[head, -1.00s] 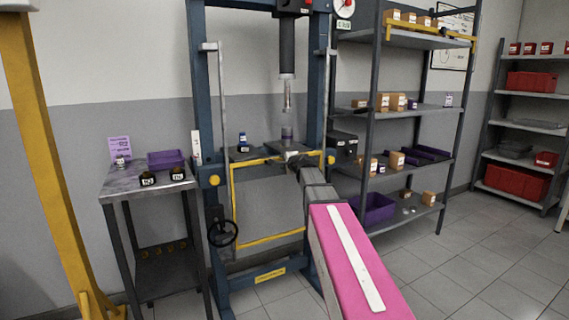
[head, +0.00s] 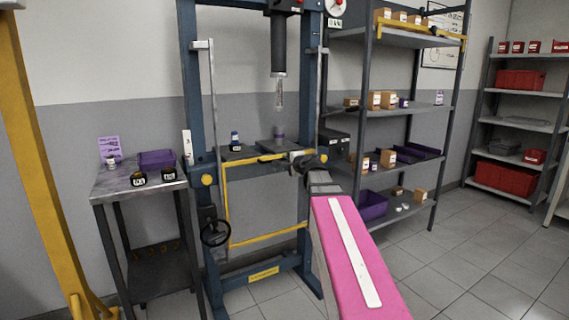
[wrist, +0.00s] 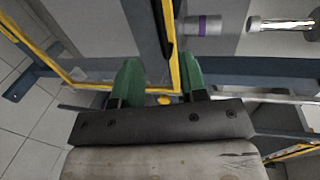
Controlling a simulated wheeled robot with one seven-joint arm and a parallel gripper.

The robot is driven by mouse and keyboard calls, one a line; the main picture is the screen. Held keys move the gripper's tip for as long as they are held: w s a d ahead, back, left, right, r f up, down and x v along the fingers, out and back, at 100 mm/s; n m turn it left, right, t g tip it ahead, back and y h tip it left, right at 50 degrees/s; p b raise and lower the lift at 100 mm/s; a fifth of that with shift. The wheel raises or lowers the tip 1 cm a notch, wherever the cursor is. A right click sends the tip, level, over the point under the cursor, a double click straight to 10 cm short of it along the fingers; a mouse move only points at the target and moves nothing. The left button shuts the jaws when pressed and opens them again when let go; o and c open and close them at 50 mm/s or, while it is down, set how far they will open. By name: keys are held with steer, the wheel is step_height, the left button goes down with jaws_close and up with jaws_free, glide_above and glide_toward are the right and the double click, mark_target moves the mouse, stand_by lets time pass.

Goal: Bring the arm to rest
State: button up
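My gripper (wrist: 158,82) shows two green fingers spread apart with nothing held between them. In the head view my gripper (head: 303,163) is at the end of my pink arm, in front of the press's right upright and bed. A grey cylinder with a purple band (wrist: 203,26) lies beyond the fingertips in the wrist view, apart from them. The same cylinder (head: 279,133) stands on the press bed, below the press ram (head: 279,92), with a gap between them.
The yellow guard frame (head: 226,205) of the press is close to my gripper. A small table (head: 112,187) with a purple tray (head: 157,159) stands left. A grey shelf unit (head: 412,111) with boxes and purple bins stands right. Open floor lies at right.

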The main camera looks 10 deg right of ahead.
steer(key=s+a+f+n+g, duration=0.3)
steer(key=s+f+n+g, duration=0.15)
steer(key=f, duration=0.65)
steer(key=s+a+f+n+g, duration=0.25)
steer(key=s+f, duration=0.35)
steer(key=f, duration=0.6)
steer(key=s+d+f+n+g+h, duration=0.2)
steer(key=s+f+n+g+h, duration=0.2)
steer(key=s+f, duration=1.1)
steer(key=s+n+g, duration=0.2)
steer(key=n+g, duration=0.1)
steer(key=shift+f+g+h, duration=0.15)
steer(key=shift+g+h, duration=0.25)
